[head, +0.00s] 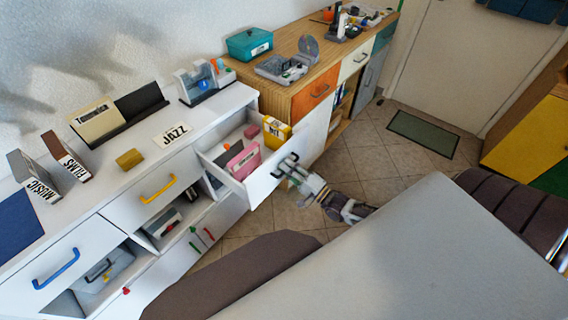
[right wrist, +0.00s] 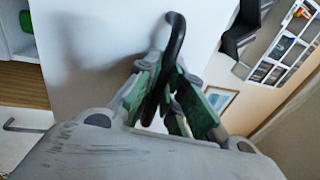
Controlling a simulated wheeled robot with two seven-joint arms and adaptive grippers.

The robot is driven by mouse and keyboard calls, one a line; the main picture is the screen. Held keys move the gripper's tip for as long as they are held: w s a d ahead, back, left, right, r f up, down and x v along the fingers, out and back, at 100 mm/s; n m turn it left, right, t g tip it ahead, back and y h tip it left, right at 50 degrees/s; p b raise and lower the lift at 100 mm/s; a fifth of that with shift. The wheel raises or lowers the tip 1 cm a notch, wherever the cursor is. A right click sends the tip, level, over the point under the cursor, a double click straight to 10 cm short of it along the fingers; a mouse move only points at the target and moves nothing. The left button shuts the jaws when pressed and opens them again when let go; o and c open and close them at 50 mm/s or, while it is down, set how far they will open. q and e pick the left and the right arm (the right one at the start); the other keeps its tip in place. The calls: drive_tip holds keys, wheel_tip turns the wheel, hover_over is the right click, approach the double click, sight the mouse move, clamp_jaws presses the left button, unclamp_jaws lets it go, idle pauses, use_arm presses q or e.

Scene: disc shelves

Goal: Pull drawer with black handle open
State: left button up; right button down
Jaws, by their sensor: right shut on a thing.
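The white drawer (head: 252,190) with the black handle stands pulled out from the white cabinet in the head view. A pink item (head: 243,161) and a yellow box (head: 276,132) are in it. My right gripper (head: 289,164) is at the drawer's front. In the right wrist view, its green-padded fingers (right wrist: 158,95) are shut around the black handle (right wrist: 176,38), whose upper end sticks out above them. The white drawer front (right wrist: 100,50) fills the space behind the handle. My left gripper is not in view.
A drawer with a yellow handle (head: 157,190) and one with a blue handle (head: 56,269) are to the left. A wooden cabinet with an orange drawer (head: 314,94) stands behind. Tiled floor (head: 340,150) is free right of the drawer. A grey surface (head: 420,260) fills the front right.

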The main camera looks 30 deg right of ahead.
drive_tip(key=shift+s+d, duration=0.1)
drive_tip(key=shift+s, duration=0.2)
drive_tip(key=c, duration=1.8)
unclamp_jaws()
drive_tip(key=shift+v, duration=6.05)
